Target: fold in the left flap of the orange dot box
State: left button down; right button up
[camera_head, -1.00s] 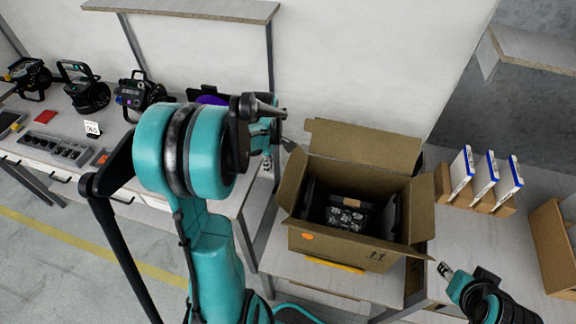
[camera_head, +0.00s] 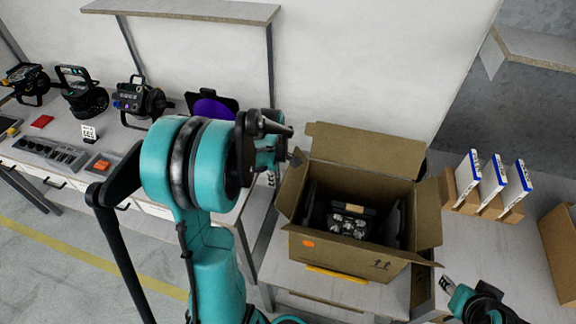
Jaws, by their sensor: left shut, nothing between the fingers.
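The orange dot box (camera_head: 345,258) is a brown cardboard box with an orange dot on its front, standing on a grey table. Its back flap stands up and its right flap (camera_head: 428,213) leans outward. Its left flap (camera_head: 291,190) stands up, tilted slightly outward. A black par can (camera_head: 347,220) with several lenses lies inside. My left gripper (camera_head: 294,157) is shut and empty at the top of the left flap, at its far end; I cannot tell whether it touches. My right gripper (camera_head: 446,284) is in front of the box at the right; its jaw state is unclear.
Blue-and-white boxes (camera_head: 491,177) stand in a cardboard holder at the right. Another carton (camera_head: 562,240) is at the right edge. Several stage lights (camera_head: 138,98) and a power strip (camera_head: 50,152) are on the left bench. A yellow strip (camera_head: 336,274) lies below the box front.

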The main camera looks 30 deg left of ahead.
aim_at(286, 185)
pick_arm(q)
jog(key=shift+w+d, duration=0.35)
jog(key=shift+d, duration=0.8)
jog(key=shift+w+d, duration=0.4)
jog(key=shift+d, duration=0.75)
jog(key=shift+w+d, duration=0.35)
jog(key=shift+d, duration=0.8)
jog(key=shift+s+a+r+p, duration=0.25)
jog(key=shift+a+r+p, duration=0.25)
jog(key=shift+a+r, duration=0.3)
jog(key=shift+s+a+r+p, duration=0.25)
jog(key=shift+a+r+p, duration=0.25)
jog(key=shift+a+r, duration=0.25)
notch_tip(286, 185, up, 9)
jog(key=p, duration=0.6)
